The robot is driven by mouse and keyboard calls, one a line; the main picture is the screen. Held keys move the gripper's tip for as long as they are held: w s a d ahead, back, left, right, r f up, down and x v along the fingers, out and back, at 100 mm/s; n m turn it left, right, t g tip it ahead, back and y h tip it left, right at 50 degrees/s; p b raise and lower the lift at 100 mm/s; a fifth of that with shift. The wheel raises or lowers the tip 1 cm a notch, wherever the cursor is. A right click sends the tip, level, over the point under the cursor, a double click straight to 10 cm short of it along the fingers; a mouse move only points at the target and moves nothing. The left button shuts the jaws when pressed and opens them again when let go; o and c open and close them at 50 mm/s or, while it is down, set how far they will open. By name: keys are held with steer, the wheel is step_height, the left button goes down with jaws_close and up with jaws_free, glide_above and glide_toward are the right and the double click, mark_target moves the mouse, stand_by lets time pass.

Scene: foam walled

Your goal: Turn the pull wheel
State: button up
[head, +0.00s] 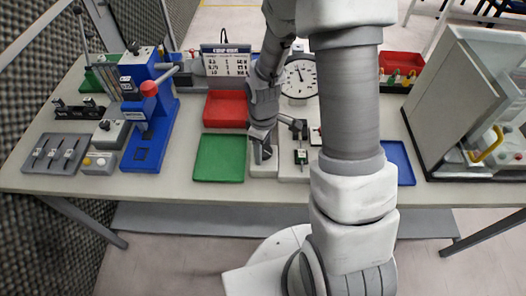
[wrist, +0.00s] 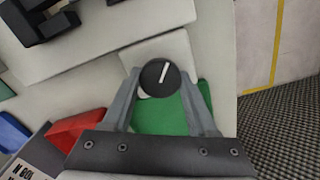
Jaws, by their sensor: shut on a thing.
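The pull wheel (wrist: 160,78) shows in the wrist view as a dark round knob with a white line across its face, tilted to the upper right. It stands over a pale block (wrist: 166,45). My gripper (wrist: 161,80) has a finger on each side of the knob and is shut on it. In the head view my gripper (head: 262,148) is low over the pale block (head: 264,169) near the table's front edge. There the gripper mostly hides the wheel.
A green tray (head: 218,158) lies just left of my gripper, with a red tray (head: 226,108) behind it. A small switch unit (head: 300,156) stands close on the right. A blue press (head: 148,125) stands farther left, and a grey cabinet (head: 440,90) at the right.

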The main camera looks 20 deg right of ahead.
mark_target(264, 149)
steer(key=m+b, duration=0.1)
steer(key=m, duration=0.3)
steer(key=shift+f+m+b, duration=0.1)
steer(key=shift+m+b, duration=0.2)
steer(key=shift+b, duration=0.05)
steer(key=shift+w+d+m+b, duration=0.1)
steer(key=shift+m+b, duration=0.4)
steer(key=shift+m, duration=1.4)
steer(key=o, duration=1.4)
step_height(264, 149, up, 18)
steer(key=shift+f+p, duration=0.15)
steer(key=shift+p, duration=0.6)
